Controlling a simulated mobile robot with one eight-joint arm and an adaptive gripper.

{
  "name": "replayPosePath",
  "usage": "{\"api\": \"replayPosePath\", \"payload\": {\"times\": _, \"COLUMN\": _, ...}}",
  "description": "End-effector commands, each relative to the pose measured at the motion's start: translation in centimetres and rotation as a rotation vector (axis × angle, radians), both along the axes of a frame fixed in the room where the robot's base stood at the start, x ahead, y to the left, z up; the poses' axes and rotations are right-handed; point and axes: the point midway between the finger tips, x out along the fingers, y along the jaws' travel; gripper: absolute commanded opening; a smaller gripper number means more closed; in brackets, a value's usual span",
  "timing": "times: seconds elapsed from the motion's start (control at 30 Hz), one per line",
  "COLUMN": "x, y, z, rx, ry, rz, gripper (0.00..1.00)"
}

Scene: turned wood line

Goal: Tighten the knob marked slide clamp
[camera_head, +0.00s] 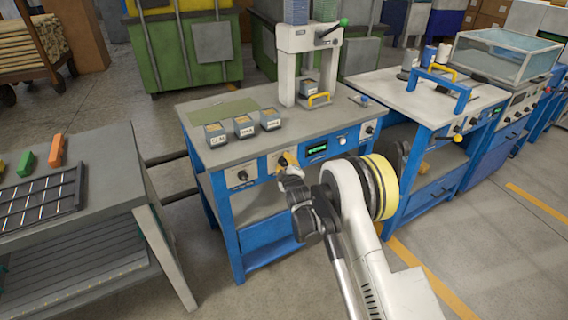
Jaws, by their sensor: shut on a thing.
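The blue-framed bench (200,111) stands in the middle, with a row of control plates along its front edge. A dark knob (242,175) sits on the left plate. A yellow knob (285,158) shows on the plate to its right, partly hidden by my gripper. My gripper (289,170) reaches the front of this plate and is shut on the yellow knob. The plate labels are too small to read, so I cannot tell which is marked slide clamp.
Several small labelled bins (244,127) stand on the bench top, beside a white press frame (287,75) with a green-tipped lever. A second blue bench (408,95) stands at right, a grey table (105,205) at left.

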Motion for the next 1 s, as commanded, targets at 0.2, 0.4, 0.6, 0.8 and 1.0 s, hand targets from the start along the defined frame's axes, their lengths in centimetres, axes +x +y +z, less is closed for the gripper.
{"api": "replayPosePath", "payload": {"times": 0.2, "x": 0.06, "y": -0.06, "z": 0.19, "rx": 0.075, "ry": 0.049, "rz": -0.001, "gripper": 0.05}}
{"api": "replayPosePath", "payload": {"times": 0.4, "x": 0.15, "y": -0.15, "z": 0.31, "rx": 0.203, "ry": 0.135, "rz": -0.001, "gripper": 0.05}}
{"api": "replayPosePath", "payload": {"times": 0.6, "x": 0.22, "y": -0.26, "z": 0.41, "rx": 0.360, "ry": 0.240, "rz": -0.001, "gripper": 0.05}}
{"api": "replayPosePath", "payload": {"times": 0.8, "x": 0.30, "y": -0.39, "z": 0.42, "rx": 0.518, "ry": 0.347, "rz": -0.001, "gripper": 0.05}}
{"api": "replayPosePath", "payload": {"times": 1.0, "x": 0.40, "y": -0.54, "z": 0.42, "rx": 0.676, "ry": 0.453, "rz": -0.001, "gripper": 0.05}}
